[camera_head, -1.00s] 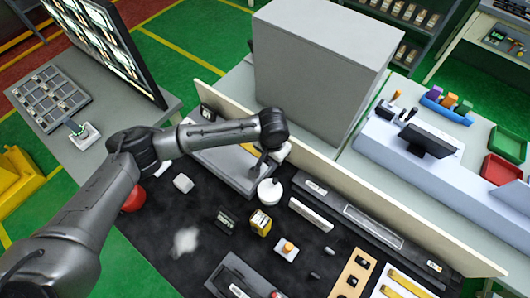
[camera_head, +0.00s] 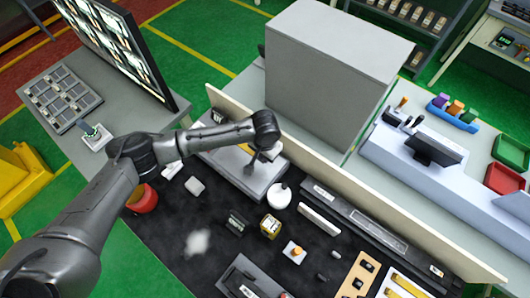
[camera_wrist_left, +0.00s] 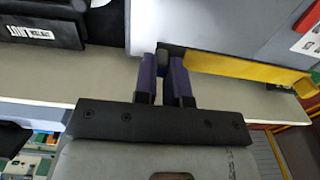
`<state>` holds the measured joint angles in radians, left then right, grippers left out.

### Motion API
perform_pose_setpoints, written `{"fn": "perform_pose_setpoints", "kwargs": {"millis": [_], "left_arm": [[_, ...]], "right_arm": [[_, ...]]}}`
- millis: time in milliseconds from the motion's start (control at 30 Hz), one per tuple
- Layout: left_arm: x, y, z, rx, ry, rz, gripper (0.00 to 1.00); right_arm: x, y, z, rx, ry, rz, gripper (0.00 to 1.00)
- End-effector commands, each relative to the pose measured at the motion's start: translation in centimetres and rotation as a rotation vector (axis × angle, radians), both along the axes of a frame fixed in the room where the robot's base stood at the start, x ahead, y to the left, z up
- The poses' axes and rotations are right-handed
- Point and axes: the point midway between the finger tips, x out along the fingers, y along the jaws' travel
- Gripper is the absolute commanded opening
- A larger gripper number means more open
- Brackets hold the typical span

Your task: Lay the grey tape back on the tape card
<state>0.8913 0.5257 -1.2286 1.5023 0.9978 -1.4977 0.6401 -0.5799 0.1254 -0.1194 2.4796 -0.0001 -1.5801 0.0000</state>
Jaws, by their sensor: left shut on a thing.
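Most of the piece is hidden by the fingers. In the head view the left arm reaches over a light grey unit (camera_head: 228,172) at the back of the black bench, where its fingertips are too small to make out. A white card with yellow strips (camera_head: 408,284) lies at the lower right edge; I cannot tell whether it is the tape card. My right gripper is not in view.
A cream partition (camera_head: 340,185) runs behind the bench. A white round pot (camera_head: 280,195), a yellow-and-black box (camera_head: 270,226) and a tan board with black parts (camera_head: 357,275) stand right of the arm. A red bin (camera_head: 145,199) is at left.

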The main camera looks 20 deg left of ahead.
Motion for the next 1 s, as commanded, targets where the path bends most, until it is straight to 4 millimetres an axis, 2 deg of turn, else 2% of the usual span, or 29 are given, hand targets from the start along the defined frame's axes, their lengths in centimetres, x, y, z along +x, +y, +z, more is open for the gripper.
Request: {"fn": "perform_pose_setpoints", "kwargs": {"millis": [33,700,1000], "left_arm": [[-0.1,0.0,-0.2,0.0,0.002,0.001,0.0],[0.0,0.0,-6.7,0.001,0.001,0.001,0.0],[0.0,0.0,-8.2,0.0,0.001,0.0,0.0]], "right_arm": [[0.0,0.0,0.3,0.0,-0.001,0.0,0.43],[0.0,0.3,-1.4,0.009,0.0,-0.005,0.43],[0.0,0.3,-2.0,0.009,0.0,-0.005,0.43]]}}
